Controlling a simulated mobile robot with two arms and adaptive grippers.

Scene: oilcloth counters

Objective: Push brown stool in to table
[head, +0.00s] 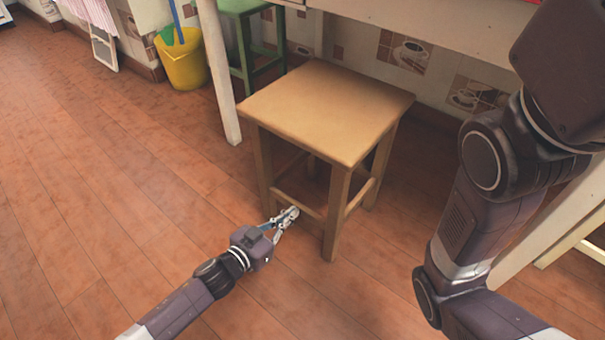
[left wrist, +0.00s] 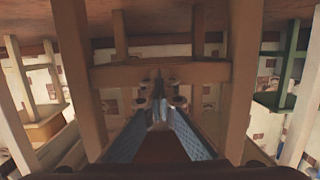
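The brown stool (head: 328,108) stands upright on the tiled floor, with its square seat at the front edge of the table (head: 430,22) and its back part close to or under that edge. My left gripper (head: 290,214) is low at the stool's near side, in front of its lower front rail. Its fingertips come together and look empty. In the left wrist view, which looks upside down, the fingers (left wrist: 160,100) meet in front of the stool's rail (left wrist: 205,72), between two legs. I cannot tell whether they touch it. My right gripper is out of view.
A green stool (head: 243,8) stands behind the white table leg (head: 218,70) on the left. A yellow bucket (head: 184,62) stands farther left. My right arm crosses the right side. The floor at left is clear.

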